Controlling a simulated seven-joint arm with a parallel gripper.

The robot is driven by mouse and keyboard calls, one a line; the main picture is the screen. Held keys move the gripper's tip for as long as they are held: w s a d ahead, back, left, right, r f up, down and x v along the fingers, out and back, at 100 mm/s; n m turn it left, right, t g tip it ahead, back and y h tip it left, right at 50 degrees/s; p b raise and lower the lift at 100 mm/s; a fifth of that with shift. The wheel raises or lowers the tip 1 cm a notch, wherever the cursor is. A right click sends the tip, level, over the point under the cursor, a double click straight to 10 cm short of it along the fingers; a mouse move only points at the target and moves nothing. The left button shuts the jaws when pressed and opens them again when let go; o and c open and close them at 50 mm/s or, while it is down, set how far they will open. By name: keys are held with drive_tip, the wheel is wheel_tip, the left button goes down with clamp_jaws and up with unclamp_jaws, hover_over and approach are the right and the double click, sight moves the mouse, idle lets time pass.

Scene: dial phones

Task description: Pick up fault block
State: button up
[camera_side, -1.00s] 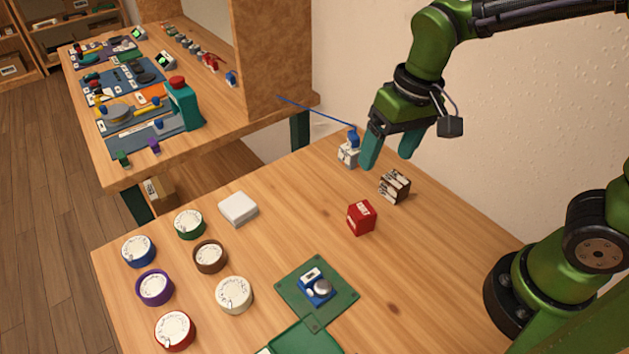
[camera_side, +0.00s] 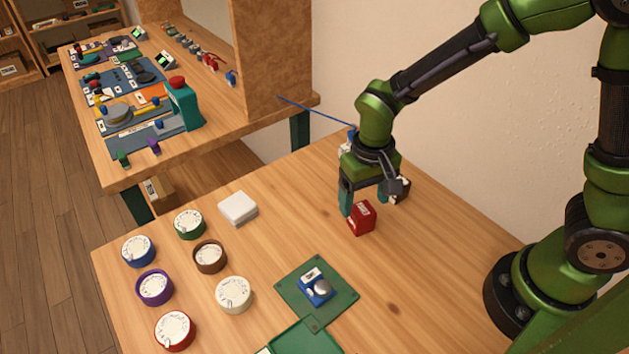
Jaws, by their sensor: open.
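A red block (camera_side: 361,219) with white lettering on its top and side sits on the wooden table, right of centre. The lettering is too small to read, but it is the likeliest fault block. My gripper (camera_side: 366,203) is open and points down at the red block. Its left teal finger is by the block's left edge, and the other finger is partly hidden behind the block and gripper body. I cannot tell whether the fingers touch the block. A dark block with white markings (camera_side: 402,190) stands just behind and right, partly covered by my gripper.
A white-and-blue piece with a blue wire (camera_side: 315,112) is behind my gripper, mostly hidden. A white box (camera_side: 238,208), several round dials (camera_side: 234,294) and a green plate (camera_side: 343,296) carrying a blue device (camera_side: 317,287) occupy the left and front. The table right of the red block is clear.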

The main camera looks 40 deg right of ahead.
sight(363, 209)
drive_tip(key=shift+a+f, duration=0.1)
drive_tip(key=shift+f, duration=2.6)
drive_tip(key=c, duration=1.1)
